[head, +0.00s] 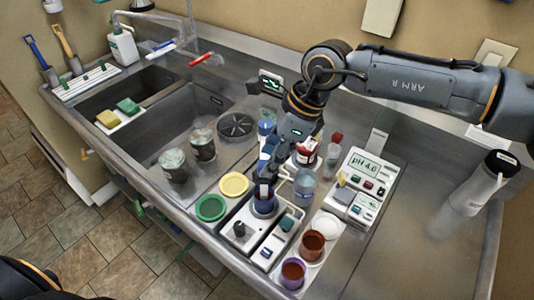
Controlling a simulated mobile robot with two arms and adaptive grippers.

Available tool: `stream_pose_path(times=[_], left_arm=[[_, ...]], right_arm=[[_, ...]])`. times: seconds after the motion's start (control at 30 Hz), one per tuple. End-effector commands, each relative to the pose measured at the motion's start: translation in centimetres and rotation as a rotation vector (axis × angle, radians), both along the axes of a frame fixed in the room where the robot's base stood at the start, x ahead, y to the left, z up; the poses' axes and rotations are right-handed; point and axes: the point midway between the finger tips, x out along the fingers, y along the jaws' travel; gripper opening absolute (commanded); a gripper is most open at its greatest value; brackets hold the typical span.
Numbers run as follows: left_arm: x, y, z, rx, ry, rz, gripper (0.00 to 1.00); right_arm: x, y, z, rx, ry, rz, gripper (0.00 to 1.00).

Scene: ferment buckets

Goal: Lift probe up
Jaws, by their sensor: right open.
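My right gripper (270,175) reaches down from the upper right over a small blue container (264,206) on a white and grey bench unit (238,242). Its jaws are open, with the fingertips close above the container. The probe cannot be made out clearly; blue and dark parts between and below the fingers may be part of it. Whether the fingers touch it cannot be told. A pH meter (364,170) reading "pH 4.0" stands to the right of the gripper. My left gripper is out of view.
A clear bottle (304,188) and a red-labelled container (307,152) stand close to the gripper. Brown-filled cups (312,245) are in front. Green (210,208) and yellow (233,184) lids lie left. A white bottle (480,183) stands far right; the counter before it is clear.

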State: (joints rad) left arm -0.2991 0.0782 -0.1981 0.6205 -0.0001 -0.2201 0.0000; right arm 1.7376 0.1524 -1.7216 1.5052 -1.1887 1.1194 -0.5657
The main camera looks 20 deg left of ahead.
Motion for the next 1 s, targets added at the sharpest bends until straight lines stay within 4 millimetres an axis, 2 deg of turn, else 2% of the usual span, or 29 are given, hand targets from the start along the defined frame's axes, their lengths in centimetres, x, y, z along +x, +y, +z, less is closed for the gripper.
stream_pose_path(times=[0.2, 0.5, 0.73, 1.0], left_arm=[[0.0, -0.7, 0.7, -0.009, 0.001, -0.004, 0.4], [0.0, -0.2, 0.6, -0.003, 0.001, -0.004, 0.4], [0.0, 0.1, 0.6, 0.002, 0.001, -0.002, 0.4], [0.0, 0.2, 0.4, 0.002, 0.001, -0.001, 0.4]], right_arm=[[-0.2, 0.7, -1.6, -0.001, 0.001, 0.0, 0.49], [-0.2, 0.7, -1.9, 0.0, -0.001, 0.0, 0.49], [-0.2, 0.7, -1.8, 0.0, -0.001, 0.0, 0.02], [-0.1, 0.7, -1.5, 0.001, -0.003, -0.001, 0.0]])
